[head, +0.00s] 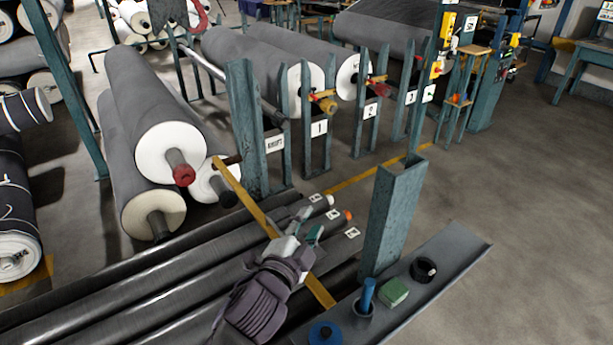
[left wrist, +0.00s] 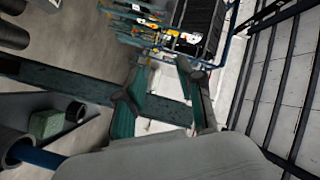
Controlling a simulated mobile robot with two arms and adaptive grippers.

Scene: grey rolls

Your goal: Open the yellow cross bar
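The yellow cross bar (head: 244,195) runs diagonally in the head view, from near the grey rolls down to beside the teal post (head: 393,215). My left gripper (head: 305,226) covers its middle part in that view. I cannot tell whether the gripper touches the bar. In the left wrist view the two teal fingers (left wrist: 161,62) stand apart with nothing visible between them. The bar cannot be made out there. My right gripper is not in view.
Dark tubes with white labels (head: 130,285) lie beneath the bar. A grey ledge (head: 450,250) at right holds a blue-handled tool in a cup, a green block (head: 393,292), a black ring (head: 423,269) and a blue roll (head: 325,334). Floor at right is clear.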

